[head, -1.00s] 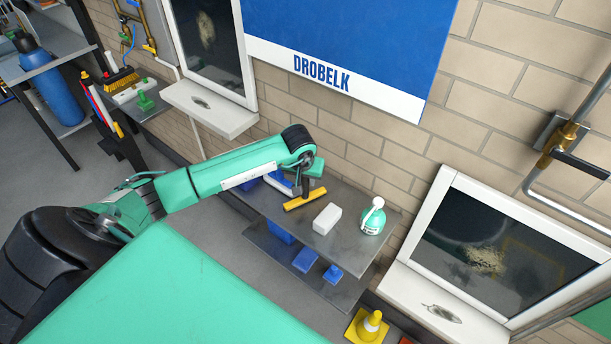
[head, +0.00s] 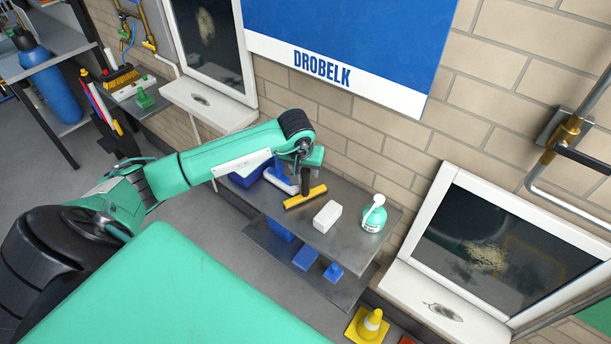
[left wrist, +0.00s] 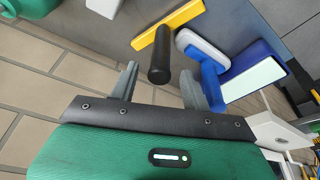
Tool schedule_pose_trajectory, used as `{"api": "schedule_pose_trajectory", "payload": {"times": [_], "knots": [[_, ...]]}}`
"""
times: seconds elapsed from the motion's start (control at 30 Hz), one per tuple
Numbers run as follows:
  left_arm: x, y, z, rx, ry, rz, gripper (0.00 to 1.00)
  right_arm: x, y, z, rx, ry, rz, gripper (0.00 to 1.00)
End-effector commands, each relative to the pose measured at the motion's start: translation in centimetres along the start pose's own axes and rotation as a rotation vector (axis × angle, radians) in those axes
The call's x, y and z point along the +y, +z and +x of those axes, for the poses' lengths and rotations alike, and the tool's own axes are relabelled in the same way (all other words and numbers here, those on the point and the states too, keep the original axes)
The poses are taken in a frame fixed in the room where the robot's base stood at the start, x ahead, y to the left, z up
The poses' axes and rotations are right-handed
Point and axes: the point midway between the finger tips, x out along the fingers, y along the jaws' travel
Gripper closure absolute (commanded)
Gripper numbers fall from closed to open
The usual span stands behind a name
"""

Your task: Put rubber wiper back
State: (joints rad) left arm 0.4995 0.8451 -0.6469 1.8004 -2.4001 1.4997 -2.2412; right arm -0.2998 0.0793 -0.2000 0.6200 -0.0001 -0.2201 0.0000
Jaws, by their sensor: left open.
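The rubber wiper, a yellow bar (head: 305,198) with a black handle (head: 306,181), rests on the upper grey shelf near the wall, its handle pointing up. In the left wrist view the yellow bar (left wrist: 168,26) is ahead of the fingers, and the black handle (left wrist: 160,58) points toward the camera with its end near the gap between the fingertips. My left gripper (head: 309,166) is at the handle's upper end. In the left wrist view its two grey fingers (left wrist: 159,76) are spread apart, with a gap on each side of the handle. My right gripper is not seen.
A blue-and-white brush (head: 282,180) and a blue bin (head: 247,177) are close left of the wiper. The lower shelf (head: 320,287) holds blue items. A brick wall (head: 370,145) is behind.

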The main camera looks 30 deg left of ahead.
Motion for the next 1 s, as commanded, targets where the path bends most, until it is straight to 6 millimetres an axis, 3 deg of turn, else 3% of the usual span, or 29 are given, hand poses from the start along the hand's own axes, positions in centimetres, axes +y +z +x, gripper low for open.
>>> {"api": "schedule_pose_trajectory", "payload": {"times": [0.2,0.4,1.0], "knots": [[-0.1,0.0,-4.5,0.006,-0.001,0.002,0.52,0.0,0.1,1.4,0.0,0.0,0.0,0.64],[0.0,0.0,-7.0,0.003,0.001,0.0,0.52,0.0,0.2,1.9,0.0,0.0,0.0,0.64],[0.0,0.0,-7.6,0.0,0.0,0.0,0.52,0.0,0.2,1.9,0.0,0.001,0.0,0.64]]}}
